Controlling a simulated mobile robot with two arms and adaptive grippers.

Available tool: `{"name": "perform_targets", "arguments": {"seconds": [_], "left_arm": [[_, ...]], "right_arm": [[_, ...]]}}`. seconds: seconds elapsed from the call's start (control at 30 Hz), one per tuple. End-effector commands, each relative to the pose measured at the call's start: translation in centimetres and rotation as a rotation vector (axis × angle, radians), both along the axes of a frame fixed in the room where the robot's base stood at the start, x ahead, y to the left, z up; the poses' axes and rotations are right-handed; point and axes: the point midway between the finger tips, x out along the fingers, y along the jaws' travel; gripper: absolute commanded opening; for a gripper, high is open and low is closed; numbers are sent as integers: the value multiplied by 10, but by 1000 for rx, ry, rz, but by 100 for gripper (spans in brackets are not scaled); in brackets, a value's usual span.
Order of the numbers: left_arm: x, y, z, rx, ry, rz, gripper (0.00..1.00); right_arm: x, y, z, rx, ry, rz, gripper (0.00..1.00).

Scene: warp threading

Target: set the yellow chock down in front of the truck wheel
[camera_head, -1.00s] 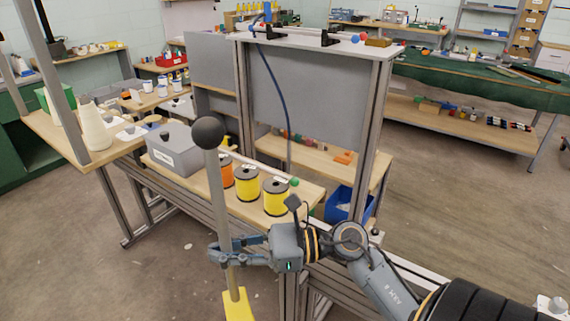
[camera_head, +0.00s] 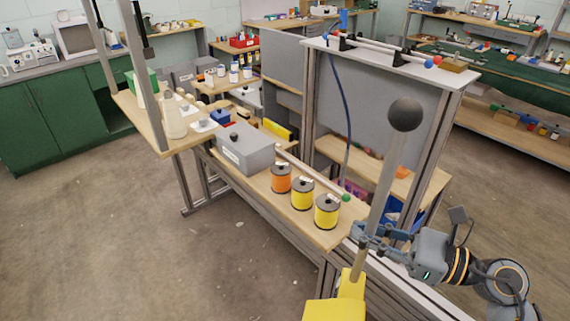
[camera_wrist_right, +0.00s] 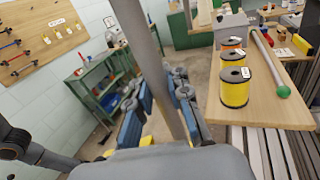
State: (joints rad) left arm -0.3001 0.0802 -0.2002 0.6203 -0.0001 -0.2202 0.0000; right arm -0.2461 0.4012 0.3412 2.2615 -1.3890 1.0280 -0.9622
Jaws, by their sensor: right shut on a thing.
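The yellow chock (camera_head: 335,309) shows at the bottom of the head view, partly cut off by the frame edge. A long grey handle (camera_head: 386,190) with a dark ball (camera_head: 405,114) on top rises from it, slightly tilted. My right gripper (camera_head: 364,238) is shut on this handle, above the chock. In the right wrist view the handle (camera_wrist_right: 158,70) runs between the blue-grey fingers of the gripper (camera_wrist_right: 162,112). The floor under the chock is outside the frame. No truck wheel shows in these frames. My left gripper is not in view.
A wooden bench (camera_head: 262,190) with orange and yellow spools (camera_head: 303,194), a grey box (camera_head: 246,150) and a green-tipped rod stands beyond the handle. A grey panel frame (camera_head: 375,110) stands behind the gripper. Open concrete floor (camera_head: 130,260) lies at the left.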

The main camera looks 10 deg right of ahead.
Motion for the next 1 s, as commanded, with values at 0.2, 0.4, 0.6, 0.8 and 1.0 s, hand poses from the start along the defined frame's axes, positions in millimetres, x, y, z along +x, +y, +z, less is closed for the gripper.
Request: {"name": "perform_targets", "arguments": {"seconds": [0.2, 0.4, 0.6, 0.8, 1.0], "left_arm": [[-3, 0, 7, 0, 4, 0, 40], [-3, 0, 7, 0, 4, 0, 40], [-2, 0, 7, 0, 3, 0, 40], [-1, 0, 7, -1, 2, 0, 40], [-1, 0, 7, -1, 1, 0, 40]], "right_arm": [[-2, 1, 12, -1, -17, 15, 0], [-2, 1, 12, 1, -17, 14, 0], [-1, 1, 10, 2, -5, 6, 0], [7, 4, 16, 4, -4, 12, 0], [18, 12, 27, 2, -2, 34, 0]]}}
